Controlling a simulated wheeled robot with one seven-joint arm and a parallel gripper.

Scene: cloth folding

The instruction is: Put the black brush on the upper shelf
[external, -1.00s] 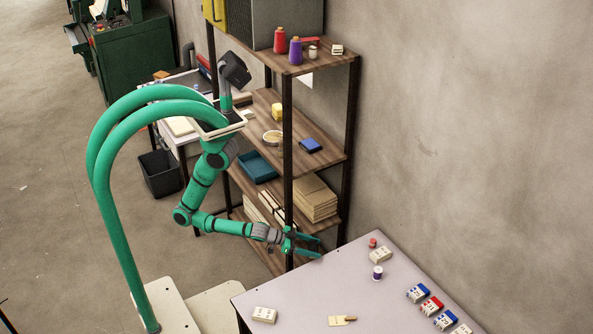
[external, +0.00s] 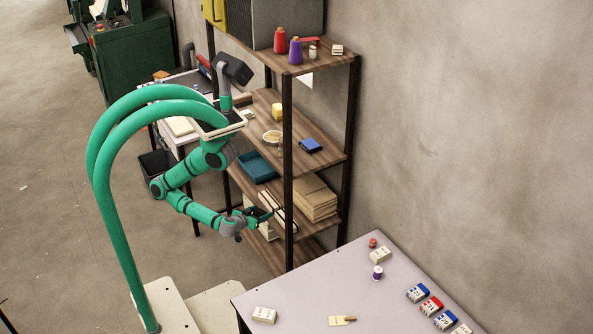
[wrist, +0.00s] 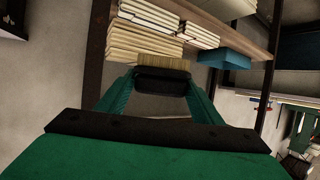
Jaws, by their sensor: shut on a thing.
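My gripper (external: 262,215) is in front of the rack's lower part, left of the near post. In the wrist view my gripper (wrist: 160,88) is shut on the black brush (wrist: 161,80), held crosswise between the fingertips with its tan bristles pointing away from me. In the external view the brush is too small and dark to make out clearly. The rack's top board (external: 335,66) is far above my gripper. The middle board (external: 325,165) is also above it.
The top board carries a red spool (external: 280,40), a purple spool (external: 296,51) and small items. The middle board holds a blue box (external: 310,145) and a teal tray (external: 256,167). Folded cloths (external: 314,198) lie below. A dark post (external: 288,170) and the table (external: 300,295) are obstacles.

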